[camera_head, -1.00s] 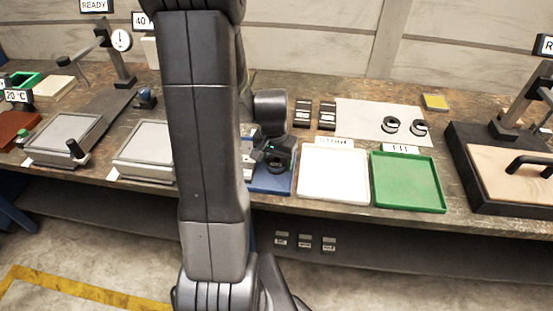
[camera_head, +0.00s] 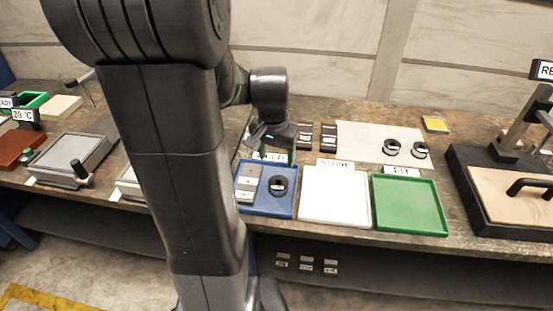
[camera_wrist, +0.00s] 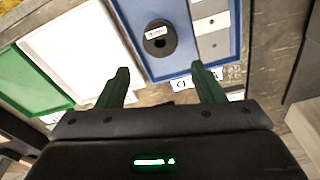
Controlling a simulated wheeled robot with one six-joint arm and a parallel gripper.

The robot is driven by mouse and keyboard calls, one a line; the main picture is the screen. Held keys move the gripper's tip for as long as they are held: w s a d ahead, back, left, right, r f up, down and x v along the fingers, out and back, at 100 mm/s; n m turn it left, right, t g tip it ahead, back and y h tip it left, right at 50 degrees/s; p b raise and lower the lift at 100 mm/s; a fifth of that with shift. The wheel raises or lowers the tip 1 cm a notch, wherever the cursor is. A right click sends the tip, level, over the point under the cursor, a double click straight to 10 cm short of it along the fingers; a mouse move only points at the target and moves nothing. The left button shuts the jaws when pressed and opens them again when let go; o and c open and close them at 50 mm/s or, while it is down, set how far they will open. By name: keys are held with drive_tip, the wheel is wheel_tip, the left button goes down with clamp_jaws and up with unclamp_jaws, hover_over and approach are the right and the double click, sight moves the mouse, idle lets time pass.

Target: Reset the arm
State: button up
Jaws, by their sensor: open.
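My gripper (camera_wrist: 162,88) is open and empty in the wrist view, its two green-grey fingers apart. In the head view my gripper (camera_head: 276,146) hangs just behind the blue tray (camera_head: 288,207). The tray also shows in the wrist view (camera_wrist: 178,65). A black round piece with a hole (camera_head: 279,186) lies in this tray, right of grey blocks (camera_head: 247,185). In the wrist view the black piece (camera_wrist: 159,42) carries a small white label and lies beyond my fingertips, apart from them. My arm hides part of the bench at left.
A white tray (camera_head: 333,197) marked STONE and a green tray (camera_head: 408,205) stand right of the blue tray. Two black ring pieces (camera_head: 406,149) rest on a pale mat (camera_head: 365,143) behind. A wood-topped black stand (camera_head: 510,185) is at far right.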

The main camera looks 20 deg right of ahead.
sight(278, 181)
drive_tip(key=shift+f, duration=0.15)
drive_tip(key=f, duration=0.8)
drive_tip(key=w+d+f+b, duration=0.1)
drive_tip(key=f, duration=0.3)
drive_tip(key=shift+f, duration=0.1)
drive_tip(key=shift+r, duration=0.25)
